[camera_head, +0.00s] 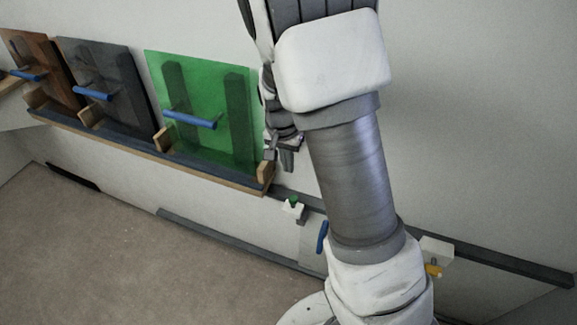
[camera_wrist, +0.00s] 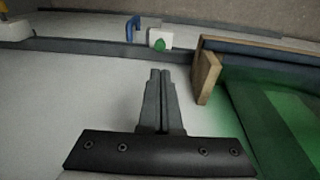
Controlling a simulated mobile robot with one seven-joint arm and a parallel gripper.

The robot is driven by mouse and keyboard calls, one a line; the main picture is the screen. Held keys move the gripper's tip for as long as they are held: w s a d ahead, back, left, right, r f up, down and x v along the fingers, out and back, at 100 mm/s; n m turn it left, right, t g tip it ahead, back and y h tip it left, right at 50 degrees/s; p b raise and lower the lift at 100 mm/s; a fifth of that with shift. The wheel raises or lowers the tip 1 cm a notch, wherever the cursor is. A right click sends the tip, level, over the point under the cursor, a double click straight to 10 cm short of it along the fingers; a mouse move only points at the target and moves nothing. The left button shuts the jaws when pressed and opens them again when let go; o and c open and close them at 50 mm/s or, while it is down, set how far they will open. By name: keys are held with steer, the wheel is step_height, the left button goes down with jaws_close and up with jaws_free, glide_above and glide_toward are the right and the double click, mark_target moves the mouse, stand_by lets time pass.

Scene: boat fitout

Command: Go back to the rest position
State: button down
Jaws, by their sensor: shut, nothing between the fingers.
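My gripper (camera_wrist: 160,73) is shut and empty in the wrist view, its two fingers pressed together. In the head view my gripper (camera_head: 287,163) shows small beside my forearm, just right of the green panel (camera_head: 205,135). The gripper appears apart from the panel and the shelf end. My arm runs up the middle of the head view and hides part of the wall behind it. The green panel also fills the right side of the wrist view (camera_wrist: 268,110).
A shelf (camera_head: 130,147) on the wall holds the green, grey (camera_head: 88,100) and brown panels (camera_head: 38,75), each with a blue handle. A white block with a green knob (camera_head: 293,208) sits on a dark rail below. A yellow-knobbed block (camera_head: 437,250) is right of my arm. The floor is clear.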

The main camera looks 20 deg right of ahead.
steer(key=shift+r, duration=0.1)
stand_by(0.3)
steer(key=s+r+n+t+y+p, duration=0.15)
steer(key=s+r, duration=0.25)
steer(key=r, duration=0.5)
steer(key=s+r+n+t+p, duration=0.15)
steer(key=s+r, duration=0.25)
steer(key=r, duration=0.5)
steer(key=s+r+n+t+p, duration=0.1)
steer(key=s+r+n, duration=0.3)
steer(key=s+r, duration=0.6)
steer(key=s+p, duration=0.1)
steer(key=s, duration=0.2)
steer(key=shift+t+p, duration=0.3)
steer(key=shift+t, duration=0.1)
steer(key=shift+d, duration=0.15)
